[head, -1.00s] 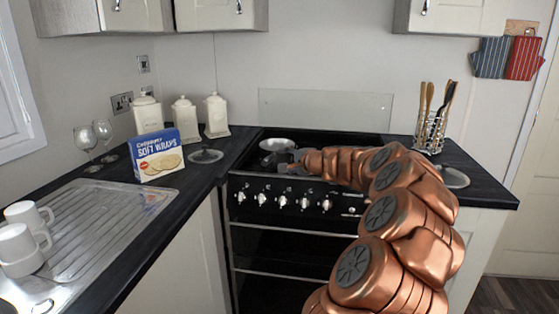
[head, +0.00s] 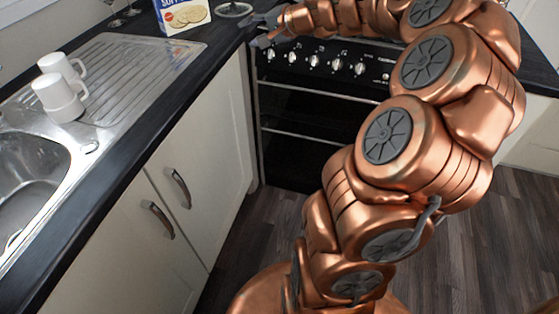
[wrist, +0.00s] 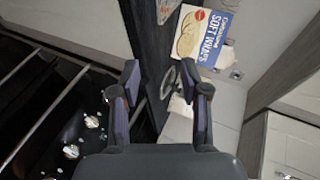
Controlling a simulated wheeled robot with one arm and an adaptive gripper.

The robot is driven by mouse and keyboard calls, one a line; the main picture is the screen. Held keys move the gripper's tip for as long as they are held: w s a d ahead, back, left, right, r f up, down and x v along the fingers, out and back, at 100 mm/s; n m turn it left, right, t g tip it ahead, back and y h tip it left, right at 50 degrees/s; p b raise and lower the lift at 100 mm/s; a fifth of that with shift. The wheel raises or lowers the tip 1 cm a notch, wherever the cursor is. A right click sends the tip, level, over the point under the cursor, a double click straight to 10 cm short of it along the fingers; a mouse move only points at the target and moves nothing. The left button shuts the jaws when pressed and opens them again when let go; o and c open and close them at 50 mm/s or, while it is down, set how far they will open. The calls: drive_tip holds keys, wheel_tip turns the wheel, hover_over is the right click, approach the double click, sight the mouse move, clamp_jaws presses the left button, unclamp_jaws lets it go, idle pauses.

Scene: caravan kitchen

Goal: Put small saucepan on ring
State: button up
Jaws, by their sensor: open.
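My gripper (head: 257,31) is at the top of the head view, by the front edge of the worktop where it meets the cooker's left corner. In the wrist view its two fingers (wrist: 161,82) are spread wide, with nothing held between them. The small saucepan is not in view now, and the hob top with its rings is outside the head view. The cooker front (head: 320,95) shows below my arm; its knobs (wrist: 82,136) also appear at the left of the wrist view.
A round, flat item (head: 234,9) lies on the worktop close to my gripper. A Soft Wraps box (head: 184,14) stands left of it. White mugs (head: 60,97) stand on the steel drainer (head: 130,65), beside the sink (head: 28,165). Cupboard doors (head: 190,190) lie below.

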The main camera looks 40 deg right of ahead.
drive_tip(key=s+a+f+n+g+y, duration=0.1)
drive_tip(key=s+a+n+g, duration=0.1)
drive_tip(key=a, duration=0.5)
drive_tip(key=s+a+f+n+g+y, duration=0.1)
drive_tip(key=s+a+f+n, duration=0.1)
drive_tip(key=a, duration=0.5)
drive_tip(key=s+a+f+n+g, duration=0.3)
drive_tip(key=s+a, duration=0.3)
drive_tip(key=s, duration=0.1)
drive_tip(key=s+a+f+n+g, duration=0.2)
drive_tip(key=s+a+f+g, duration=0.1)
drive_tip(key=s+a, duration=0.35)
drive_tip(key=s+d+f+n+g+h, duration=0.1)
drive_tip(key=s+f+n+g+h, duration=0.1)
drive_tip(key=s, duration=0.9)
drive_tip(key=s+d+f+n+g+h, duration=0.2)
drive_tip(key=s+f+g+h, duration=0.1)
drive_tip(key=s, duration=0.8)
drive_tip(key=shift+d+f+g+h, duration=0.25)
drive_tip(key=shift+f+g+h, duration=0.2)
drive_tip(key=shift+f, duration=0.5)
drive_tip(key=s+p+v, duration=0.3)
drive_tip(key=p+v, duration=1)
drive_tip(key=v, duration=0.1)
drive_tip(key=shift+w+r+t, duration=0.2)
drive_tip(key=shift+r+t, duration=0.25)
